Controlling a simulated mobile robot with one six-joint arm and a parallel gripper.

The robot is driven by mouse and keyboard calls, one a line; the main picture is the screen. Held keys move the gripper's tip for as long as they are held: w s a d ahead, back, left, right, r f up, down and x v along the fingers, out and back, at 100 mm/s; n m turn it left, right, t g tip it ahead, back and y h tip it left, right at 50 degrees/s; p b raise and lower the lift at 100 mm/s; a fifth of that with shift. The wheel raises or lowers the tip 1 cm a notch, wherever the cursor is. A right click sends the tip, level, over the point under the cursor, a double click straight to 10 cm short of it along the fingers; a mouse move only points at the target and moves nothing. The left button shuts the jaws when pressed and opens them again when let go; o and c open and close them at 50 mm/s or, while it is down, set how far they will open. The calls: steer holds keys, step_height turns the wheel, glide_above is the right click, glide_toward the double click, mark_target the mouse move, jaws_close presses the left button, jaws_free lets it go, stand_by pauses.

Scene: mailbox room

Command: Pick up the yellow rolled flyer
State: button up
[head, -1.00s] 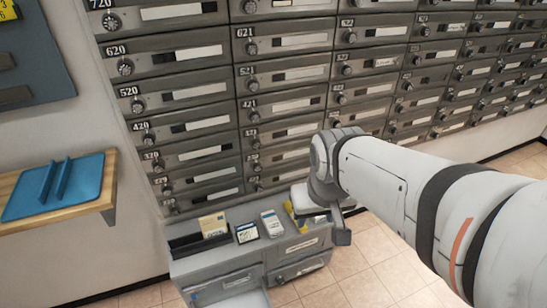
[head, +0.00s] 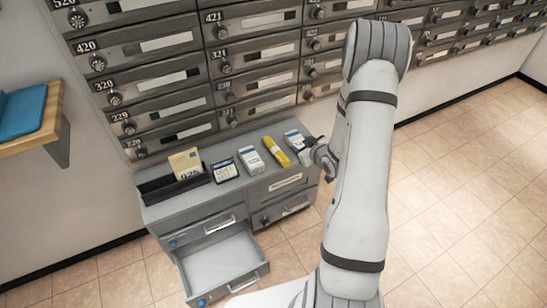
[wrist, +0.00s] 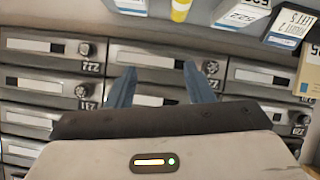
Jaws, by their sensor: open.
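The yellow rolled flyer (head: 276,151) lies on the grey cabinet top, between two small white boxes. In the wrist view, part of the yellow flyer (wrist: 180,9) shows at the top edge, cut off by the frame. My gripper (wrist: 159,70) is open and empty, its two blue fingers apart in front of the mailbox doors. In the head view my wrist is at the cabinet's right end, right of the flyer and apart from it; the fingers are not clear there.
The grey cabinet (head: 228,204) has an open drawer (head: 222,262) at the lower left. Floor is clear at right.

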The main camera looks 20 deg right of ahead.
step_height(320, 180, down, 9)
steer(key=s+t+y+b, duration=0.2)
steer(key=m+t+b, duration=0.2)
steer(key=t+b, duration=0.1)
glide_toward(287, 164)
steer(key=shift+y, duration=0.4)
steer(key=shift+d+b+x, duration=0.15)
steer(key=shift+b+x, duration=0.3)
steer(key=shift+x, duration=2.1)
steer(key=shift+d+b+x, duration=0.1)
steer(key=shift+b+x, duration=0.35)
steer(key=shift+x, duration=2.15)
steer(key=shift+f, duration=0.1)
steer(key=shift+c, duration=0.6)
steer(key=c, duration=0.7)
steer(key=shift+o, duration=0.2)
